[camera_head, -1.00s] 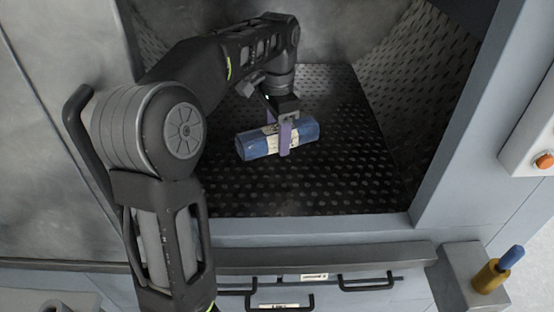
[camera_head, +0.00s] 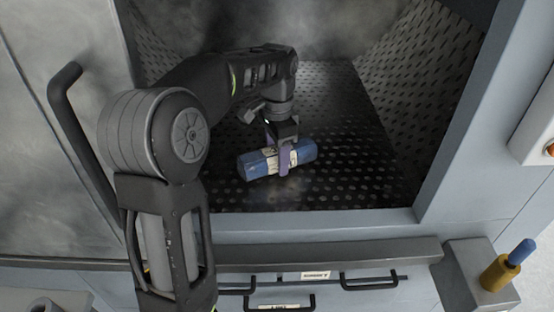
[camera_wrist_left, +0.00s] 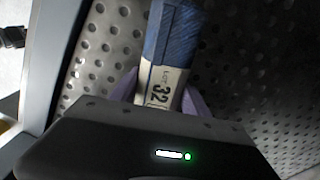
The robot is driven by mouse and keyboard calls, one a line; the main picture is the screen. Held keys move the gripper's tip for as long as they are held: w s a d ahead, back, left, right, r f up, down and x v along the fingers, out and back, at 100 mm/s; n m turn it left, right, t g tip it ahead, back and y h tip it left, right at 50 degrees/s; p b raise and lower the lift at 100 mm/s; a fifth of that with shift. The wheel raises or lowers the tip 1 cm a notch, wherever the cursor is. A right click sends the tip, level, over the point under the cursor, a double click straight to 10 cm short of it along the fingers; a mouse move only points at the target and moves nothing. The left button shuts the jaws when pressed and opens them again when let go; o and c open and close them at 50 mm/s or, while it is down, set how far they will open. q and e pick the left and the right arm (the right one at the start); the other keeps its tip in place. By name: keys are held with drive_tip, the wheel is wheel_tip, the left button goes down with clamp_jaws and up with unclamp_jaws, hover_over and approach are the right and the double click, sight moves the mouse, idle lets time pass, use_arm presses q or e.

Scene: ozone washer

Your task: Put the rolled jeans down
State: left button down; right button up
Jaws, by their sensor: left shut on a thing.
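The rolled jeans (camera_head: 305,153) are a blue roll with a pale label band, inside the washer chamber. My left gripper (camera_head: 284,160) is shut on the roll near its middle, with its purple fingers on either side. The roll lies roughly level, low over the perforated dark floor (camera_head: 340,185); I cannot tell if it touches. The lower end of the roll is hidden by the gripper body. My right gripper is not in view.
The chamber has perforated sloping side walls (camera_head: 425,70) and a grey front sill (camera_head: 330,222). Drawers with black handles (camera_head: 368,281) are below. The chamber floor around the roll is clear.

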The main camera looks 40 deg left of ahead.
use_arm(q)
drive_tip(key=shift+f, duration=0.7)
drive_tip(key=shift+f, duration=0.2)
drive_tip(key=c, duration=0.5)
unclamp_jaws()
drive_tip(key=shift+r, duration=0.2)
wheel_tip(320, 180, up, 6)
drive_tip(key=shift+r, duration=0.1)
wheel_tip(320, 180, up, 6)
drive_tip(key=p, duration=0.5)
drive_tip(key=shift+p, duration=0.4)
